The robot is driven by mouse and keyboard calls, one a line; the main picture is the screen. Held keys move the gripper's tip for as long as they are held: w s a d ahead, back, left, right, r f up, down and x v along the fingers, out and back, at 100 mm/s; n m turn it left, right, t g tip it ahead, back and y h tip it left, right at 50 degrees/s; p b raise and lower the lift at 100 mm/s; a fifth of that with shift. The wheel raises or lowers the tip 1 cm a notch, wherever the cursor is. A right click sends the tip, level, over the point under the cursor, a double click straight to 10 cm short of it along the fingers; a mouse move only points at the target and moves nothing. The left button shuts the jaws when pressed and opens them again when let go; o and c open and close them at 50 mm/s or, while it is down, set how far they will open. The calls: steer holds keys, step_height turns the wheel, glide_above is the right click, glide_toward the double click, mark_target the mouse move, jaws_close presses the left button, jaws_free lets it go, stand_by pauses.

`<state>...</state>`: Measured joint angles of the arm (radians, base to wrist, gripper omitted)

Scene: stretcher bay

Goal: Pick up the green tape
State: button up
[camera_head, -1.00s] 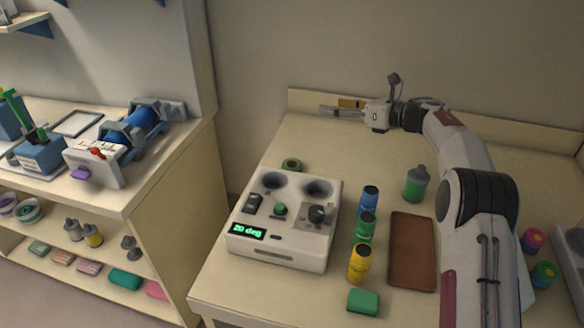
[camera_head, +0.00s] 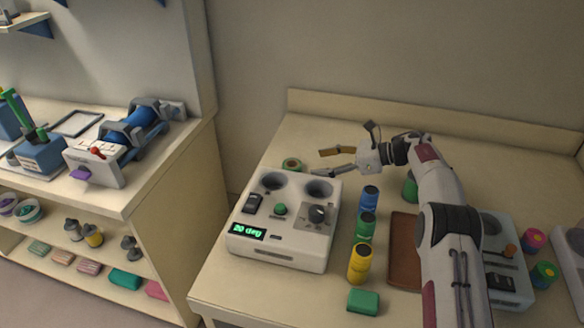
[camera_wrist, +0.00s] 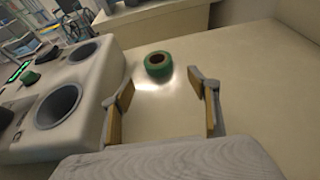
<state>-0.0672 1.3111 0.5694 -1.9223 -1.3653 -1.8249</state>
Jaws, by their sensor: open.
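The green tape (camera_wrist: 158,65) is a small roll with a brown core. In the wrist view it lies flat on the table ahead of my gripper (camera_wrist: 165,105), roughly in line with the gap between the fingers. In the head view the tape (camera_head: 292,164) sits behind the white device, partly hidden by it. My gripper (camera_head: 338,162) is open and empty, to the right of the tape and apart from it, with its fingers pointing left towards it.
The white device (camera_head: 283,222) with two round wells stands close to the tape and my gripper. Blue, green and yellow cylinders (camera_head: 360,262) stand in a row right of it. A brown tray (camera_head: 404,250) lies beyond them, partly behind my arm. The table's back is clear.

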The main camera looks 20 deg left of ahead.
mark_target(299, 166)
steer(key=shift+x, duration=1.3)
steer(key=shift+a, duration=0.15)
steer(key=shift+s+r+x, duration=0.1)
steer(key=shift+x, duration=0.65)
steer(key=shift+s+r+x, duration=0.1)
steer(key=shift+s+x, duration=0.05)
steer(key=shift+x, duration=1.65)
steer(key=c, duration=1)
